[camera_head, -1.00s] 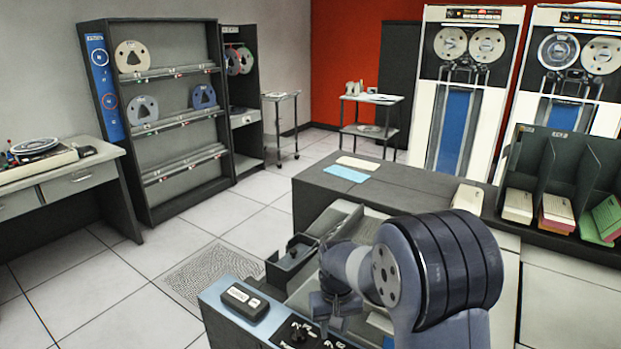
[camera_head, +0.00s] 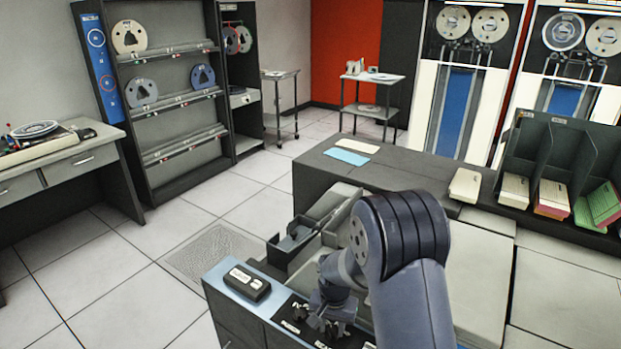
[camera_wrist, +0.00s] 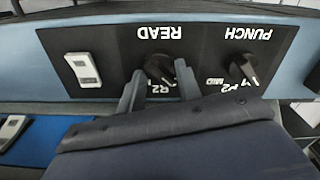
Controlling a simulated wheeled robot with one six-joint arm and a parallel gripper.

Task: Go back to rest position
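My gripper (camera_head: 327,312) is low over the front control panel of the punch-card machine, at the end of my bent arm. In the wrist view my gripper (camera_wrist: 159,68) is open, with a clear gap between its two fingers. The black READ knob (camera_wrist: 159,70) shows between the fingertips; I cannot tell whether they touch it. The black PUNCH knob (camera_wrist: 243,69) is to the right of the fingers. A white switch (camera_wrist: 83,68) is to the left. Nothing is held.
A black switch box (camera_head: 247,283) sits on the blue panel edge. A dark tray (camera_head: 293,243) stands behind it. A counter (camera_head: 410,178) with card stacks and a dark card rack (camera_head: 545,155) lie beyond. The tiled floor (camera_head: 130,265) at left is clear.

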